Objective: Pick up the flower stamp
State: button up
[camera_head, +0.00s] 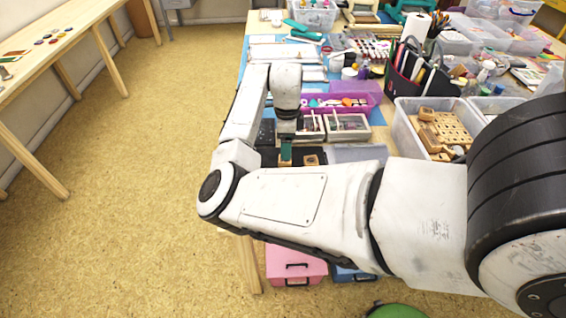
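My gripper (286,139) points straight down over the near left part of the table, at the end of my white arm. Its fingers are small and dark here, and I cannot tell whether they are open or shut. A green item (286,152) shows directly below it; I cannot tell whether they touch. A small wooden block (311,160), possibly a stamp, sits on a dark pad just to the right. No flower design is readable, so I cannot tell which piece is the flower stamp. My forearm hides the table's near edge.
Two small trays (348,126) and a purple tray (350,104) stand just behind. A clear bin (408,125) with wooden pieces and a dark caddy (405,75) stand to the right. Pink and blue boxes (296,262) are below the table. The floor at left is clear.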

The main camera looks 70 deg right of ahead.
jog(key=shift+w+d+f+p, duration=0.1)
jog(key=shift+f+p, duration=0.05)
jog(key=shift+f, duration=1.4)
jog(key=shift+w+d+f+p, duration=0.1)
jog(key=shift+f+p, duration=0.05)
jog(key=shift+f, duration=1.4)
jog(key=c, duration=1.1)
jog(key=shift+r, duration=0.1)
jog(key=shift+c, duration=0.2)
jog(key=shift+r, duration=0.5)
jog(key=s+a+r, duration=0.9)
jog(key=s+r, duration=0.2)
jog(key=shift+r+b, duration=0.4)
jog(key=shift+b, duration=0.05)
